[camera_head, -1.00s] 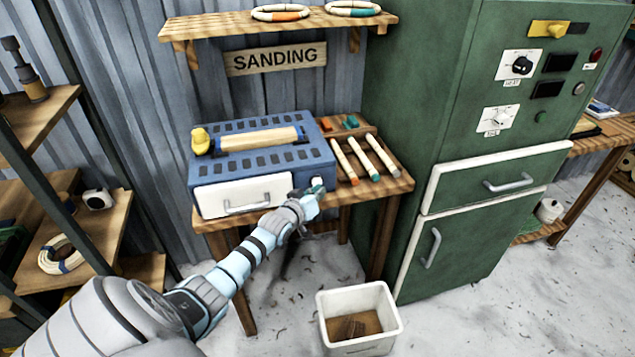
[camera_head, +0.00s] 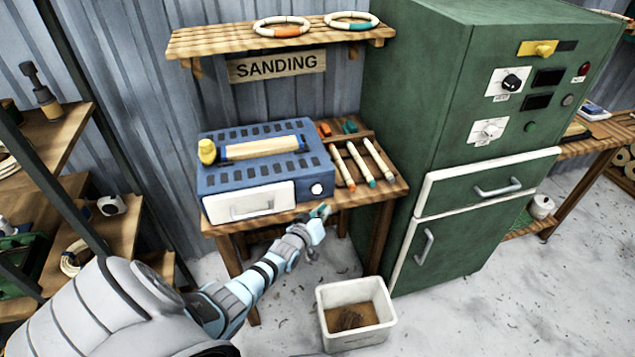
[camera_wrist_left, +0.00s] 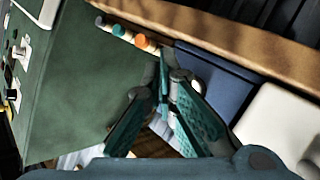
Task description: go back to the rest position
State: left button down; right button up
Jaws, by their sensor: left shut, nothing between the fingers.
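My left gripper (camera_head: 321,212) is shut and empty in the head view. It is in front of the sanding bench's (camera_head: 392,192) front edge, just below and right of the white knob (camera_head: 316,189) on the blue sanding machine (camera_head: 262,177), and apart from the knob. In the left wrist view its teal fingers (camera_wrist_left: 163,88) come together at the tips with nothing between them. The blue machine (camera_wrist_left: 208,80) and its white drawer (camera_wrist_left: 275,120) show to the right there. My right gripper is in neither view.
A green cabinet (camera_head: 475,215) with dials stands right of the bench. A white bin (camera_head: 355,335) is on the floor below my gripper. Several sticks (camera_head: 359,164) lie on the bench's right part. Wooden shelves (camera_head: 95,235) stand at the left. Open floor lies around the bin.

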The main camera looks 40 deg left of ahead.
pick_arm(q)
jog(key=shift+s+d, duration=0.25)
jog(key=shift+f, duration=0.1)
jog(key=s+d+f+m+g+h+b, duration=0.1)
jog(key=s+d+f+m+g+b, duration=0.2)
jog(key=s+f, duration=0.85)
jog(key=s+d+f+m+g, duration=0.3)
jog(key=s+f+m+g, duration=0.15)
jog(key=s+f, duration=0.7)
jog(key=s+d+f+g+b, duration=0.1)
jog(key=s+d+f, duration=0.1)
jog(key=s, duration=0.6)
jog(key=s+d+f+g, duration=0.2)
jog(key=s+f, duration=0.3)
jog(key=s, duration=0.3)
jog(key=s+d+f+g+h+b, duration=0.1)
jog(key=s+d+f+g, duration=0.1)
jog(key=s, duration=0.7)
notch_tip(320, 180, down, 2)
jog(key=shift+d+f+m+b, duration=0.1)
jog(key=shift+d+m+b, duration=0.2)
jog(key=shift+d+m, duration=0.2)
jog(key=shift+g, duration=0.25)
